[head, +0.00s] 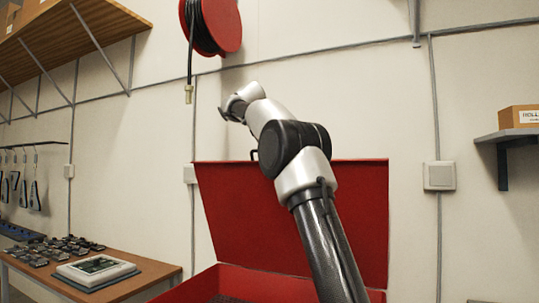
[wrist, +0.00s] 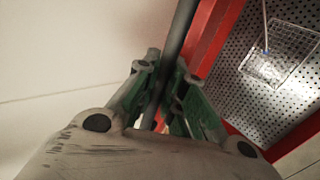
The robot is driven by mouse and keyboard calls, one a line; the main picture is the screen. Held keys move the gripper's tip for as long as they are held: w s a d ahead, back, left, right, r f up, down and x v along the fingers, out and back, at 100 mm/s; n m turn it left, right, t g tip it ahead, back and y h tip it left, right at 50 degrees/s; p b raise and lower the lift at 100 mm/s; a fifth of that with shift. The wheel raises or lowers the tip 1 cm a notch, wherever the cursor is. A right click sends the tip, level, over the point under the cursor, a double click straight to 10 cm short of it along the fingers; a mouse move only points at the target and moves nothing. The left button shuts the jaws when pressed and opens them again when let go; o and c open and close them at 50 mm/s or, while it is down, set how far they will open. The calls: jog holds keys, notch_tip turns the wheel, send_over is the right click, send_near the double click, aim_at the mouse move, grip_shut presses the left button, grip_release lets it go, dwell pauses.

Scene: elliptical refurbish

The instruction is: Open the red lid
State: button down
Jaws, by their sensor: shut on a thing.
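The red lid (head: 355,215) stands raised and steeply tilted above the red box (head: 258,285) in the head view. A red edge (wrist: 207,38) runs beside the bar. In the head view my arm crosses in front of the lid, and the fingertips cannot be made out there.
A wooden table (head: 150,279) with small dark parts and a pale device (head: 96,269) stands at left. A red cable reel (head: 212,25) hangs above on the wall. A shelf (head: 508,134) with a cardboard box is at right. Perforated metal (wrist: 243,75) shows in the wrist view.

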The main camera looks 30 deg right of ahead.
jog(key=shift+a, duration=0.1)
jog(key=c, duration=1.5)
grip_release()
jog(key=v, duration=1.2)
